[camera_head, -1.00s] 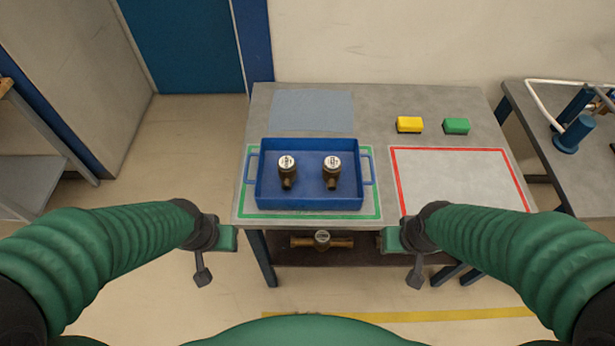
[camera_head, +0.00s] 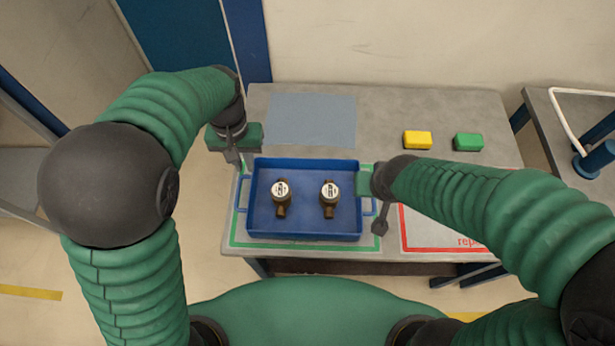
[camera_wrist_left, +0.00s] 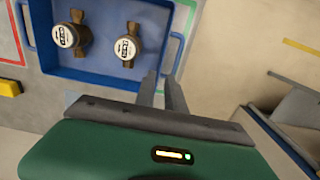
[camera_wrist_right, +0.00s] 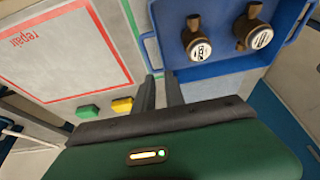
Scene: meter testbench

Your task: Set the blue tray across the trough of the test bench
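The blue tray (camera_head: 305,233) lies flat on the table inside a green outline, with a handle on each short side. Two brass meters (camera_head: 281,195) (camera_head: 329,197) stand in it. My left gripper (camera_head: 235,158) is near the tray's back left corner; in the left wrist view its fingers (camera_wrist_left: 165,88) are apart and empty, short of the handle (camera_wrist_left: 176,45). My right gripper (camera_head: 380,226) is beside the tray's right end; in the right wrist view its fingers (camera_wrist_right: 161,85) are apart and empty, short of the other handle (camera_wrist_right: 151,48). The trough cannot be made out.
A yellow block (camera_head: 417,140) and a green block (camera_head: 468,142) lie at the back right of the table. A red outline (camera_head: 425,247) marks the repair area, partly behind my right arm. A second bench (camera_head: 560,150) with blue fittings (camera_head: 593,158) and a white pipe stands right.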

